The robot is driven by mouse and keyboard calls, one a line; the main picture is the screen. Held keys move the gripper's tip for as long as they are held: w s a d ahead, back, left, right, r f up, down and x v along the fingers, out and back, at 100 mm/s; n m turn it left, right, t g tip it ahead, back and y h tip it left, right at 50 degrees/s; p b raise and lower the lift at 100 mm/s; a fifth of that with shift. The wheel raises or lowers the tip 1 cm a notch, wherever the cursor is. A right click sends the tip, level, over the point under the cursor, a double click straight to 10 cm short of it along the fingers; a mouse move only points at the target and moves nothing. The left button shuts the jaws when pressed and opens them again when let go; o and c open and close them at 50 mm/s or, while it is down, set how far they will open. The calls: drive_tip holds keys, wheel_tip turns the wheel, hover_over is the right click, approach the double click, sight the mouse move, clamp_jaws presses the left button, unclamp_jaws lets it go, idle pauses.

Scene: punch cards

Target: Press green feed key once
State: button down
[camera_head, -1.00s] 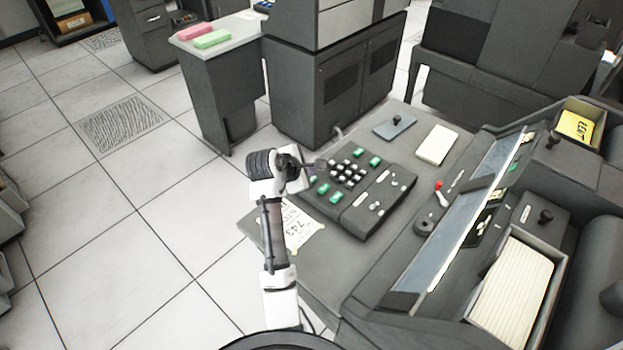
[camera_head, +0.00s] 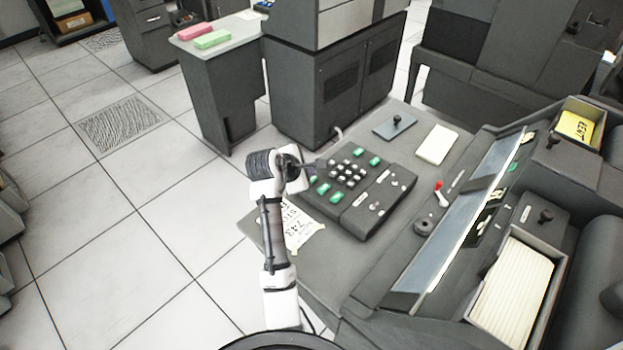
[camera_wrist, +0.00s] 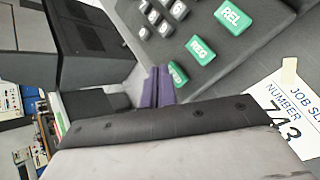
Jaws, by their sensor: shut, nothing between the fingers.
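The keypad console (camera_head: 360,190) sits on the desk with white keys and several green keys. In the wrist view, one green key reads REL (camera_wrist: 232,16) and another REG (camera_wrist: 200,50). A third green key (camera_wrist: 178,74) is partly covered by my fingers, and only the end of its label shows, so I cannot read it fully. My gripper (camera_wrist: 158,84) has purple fingers, shut and empty, beside that third key; contact cannot be told. In the head view, my gripper (camera_head: 308,164) is at the console's left edge.
A job slip (camera_head: 300,228) lies on the desk left of the console. A grey plate with a knob (camera_head: 394,126) and a pale card stack (camera_head: 437,145) lie behind it. The sloped machine panel (camera_head: 455,230) rises on the right. Open floor lies left.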

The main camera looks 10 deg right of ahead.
drive_tip(key=shift+f, duration=0.1)
idle(0.3)
drive_tip(key=shift+f+p, duration=0.35)
drive_tip(key=shift+f, duration=0.4)
idle(0.7)
drive_tip(key=shift+r, duration=0.1)
drive_tip(key=shift+r+p, duration=0.75)
drive_tip(key=shift+p, duration=0.6)
wheel_tip(320, 180, up, 3)
drive_tip(key=p, duration=0.3)
drive_tip(key=shift+r+p, duration=0.1)
drive_tip(key=shift+p, duration=0.25)
drive_tip(key=shift+r, duration=0.9)
